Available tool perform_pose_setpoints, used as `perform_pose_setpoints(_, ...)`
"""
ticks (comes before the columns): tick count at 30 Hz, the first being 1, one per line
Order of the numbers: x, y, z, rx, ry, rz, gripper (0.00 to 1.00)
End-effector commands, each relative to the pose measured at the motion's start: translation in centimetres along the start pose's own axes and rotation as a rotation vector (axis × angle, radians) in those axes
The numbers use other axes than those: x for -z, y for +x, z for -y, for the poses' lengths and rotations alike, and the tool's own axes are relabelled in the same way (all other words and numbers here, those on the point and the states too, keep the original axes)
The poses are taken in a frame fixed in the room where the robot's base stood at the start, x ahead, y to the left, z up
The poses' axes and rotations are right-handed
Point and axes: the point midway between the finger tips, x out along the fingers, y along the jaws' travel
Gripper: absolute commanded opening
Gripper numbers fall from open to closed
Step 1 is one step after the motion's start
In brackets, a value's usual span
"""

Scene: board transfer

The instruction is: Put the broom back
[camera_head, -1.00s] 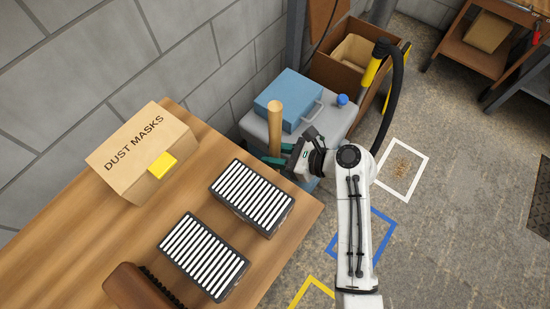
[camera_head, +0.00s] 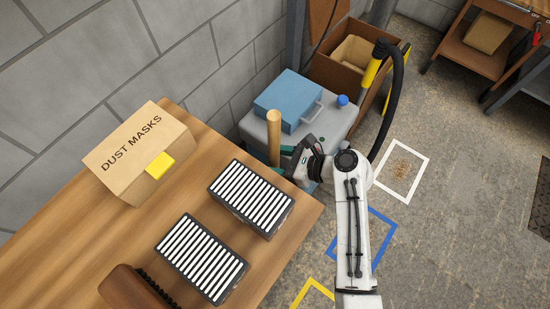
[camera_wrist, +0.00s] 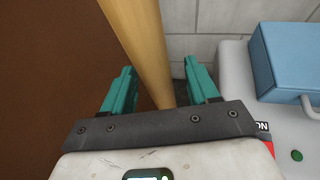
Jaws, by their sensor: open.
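The broom shows as a pale wooden handle (camera_head: 273,138) standing upright beside the workbench's far edge; its lower end is hidden by the bench. In the wrist view the handle (camera_wrist: 140,40) runs down between my two green fingers. My gripper (camera_head: 293,165) is open at the handle, just past the bench edge. In the wrist view my gripper (camera_wrist: 160,88) has a finger on each side of the handle, with a visible gap at least on the right. The broom head is not visible.
The wooden workbench (camera_head: 60,245) holds a dust masks box (camera_head: 135,165), two striped black-and-white blocks (camera_head: 250,200) and a brown brush (camera_head: 130,290). A grey cabinet (camera_head: 335,125) with a blue toolbox (camera_head: 288,98) stands behind the handle. Open floor lies right, with taped squares.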

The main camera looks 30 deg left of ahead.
Motion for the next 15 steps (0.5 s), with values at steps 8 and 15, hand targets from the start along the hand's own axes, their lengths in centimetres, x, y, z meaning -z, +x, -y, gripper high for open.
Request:
perform_pose_setpoints(8,-0.2,-2.4,0.1,0.004,0.001,0.001,0.59)
perform_pose_setpoints(15,-0.2,-7.4,0.1,0.004,0.001,0.000,0.59)
